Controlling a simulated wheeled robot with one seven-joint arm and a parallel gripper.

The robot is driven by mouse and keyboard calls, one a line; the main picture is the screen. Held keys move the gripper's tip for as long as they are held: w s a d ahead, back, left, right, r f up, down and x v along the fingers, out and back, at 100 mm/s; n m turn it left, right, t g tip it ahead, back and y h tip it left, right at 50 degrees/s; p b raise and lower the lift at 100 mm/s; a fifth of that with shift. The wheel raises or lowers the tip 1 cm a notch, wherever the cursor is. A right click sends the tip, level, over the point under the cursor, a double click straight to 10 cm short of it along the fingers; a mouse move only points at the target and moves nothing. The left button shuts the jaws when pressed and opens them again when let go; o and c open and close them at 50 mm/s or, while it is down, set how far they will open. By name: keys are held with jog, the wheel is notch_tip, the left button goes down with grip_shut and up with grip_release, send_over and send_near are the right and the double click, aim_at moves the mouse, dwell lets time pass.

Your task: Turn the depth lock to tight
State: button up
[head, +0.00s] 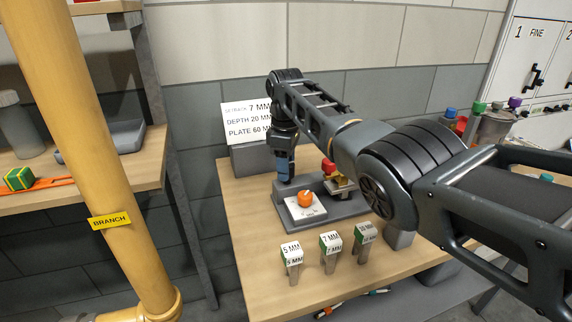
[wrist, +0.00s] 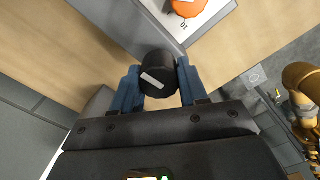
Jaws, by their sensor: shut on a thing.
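A black round knob (wrist: 157,68) with a white mark on its top shows in the wrist view; I take it for the depth lock. My gripper (wrist: 158,86) has its two blue fingers shut on it, one on each side. In the head view my gripper (head: 284,170) points down at the left back of the grey fixture (head: 345,210), and the knob is hidden there. An orange knob (head: 305,198) sits on a white dial plate (head: 303,211) on the fixture, just in front of my gripper. I cannot read a tight mark.
A card (head: 247,121) reading 7 MM, depth 20 MM, plate 60 stands behind. Labelled blocks (head: 291,252) stand at the table's front. A red-topped part (head: 328,167) is right of my gripper. A yellow branch pipe (head: 95,150) rises left. The table's (head: 250,270) left front is bare.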

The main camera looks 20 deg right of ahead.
jog(key=shift+w+a+r+m, duration=0.1)
jog(key=shift+m, duration=0.4)
jog(key=o, duration=1)
jog(key=shift+r+b, duration=0.4)
jog(key=shift+r, duration=3.45)
